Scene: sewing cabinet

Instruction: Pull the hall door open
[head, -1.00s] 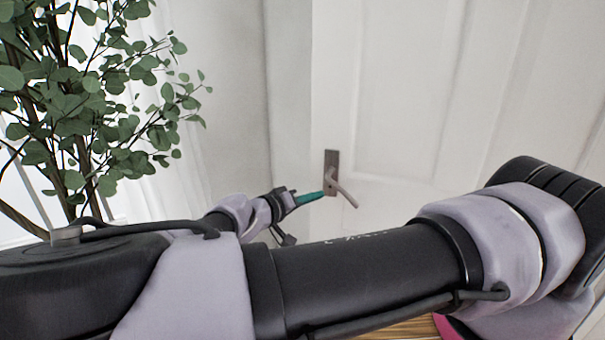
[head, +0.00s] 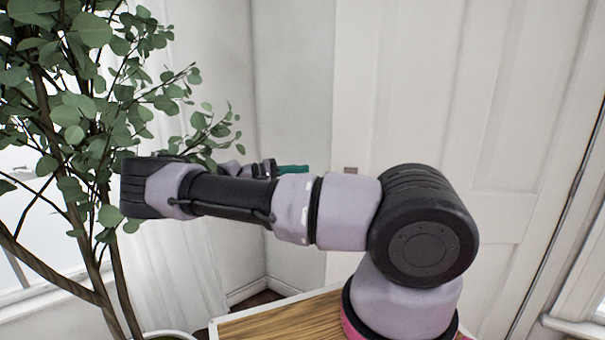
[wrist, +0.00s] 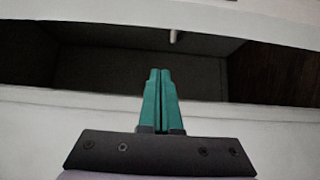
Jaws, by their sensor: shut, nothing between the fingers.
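The white panelled hall door (head: 425,110) fills the right half of the head view. The top of its dark handle plate (head: 350,170) shows just above my arm; the lever is hidden behind the arm. My gripper (head: 306,168) is left of the plate, its teal fingers pointing right, with a visible gap in the picture. In the wrist view the two teal fingers (wrist: 161,72) are together with nothing between them. A small pale piece (wrist: 175,36) shows beyond the tips; I cannot tell whether it is the lever. I cannot tell whether the door is ajar.
A leafy potted plant (head: 85,120) stands at the left, its leaves close to my arm. A wooden surface (head: 275,322) lies below my arm. A dark line (head: 556,235) runs along the door's right side. The wrist view shows a dark recess (wrist: 140,70) between pale bands.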

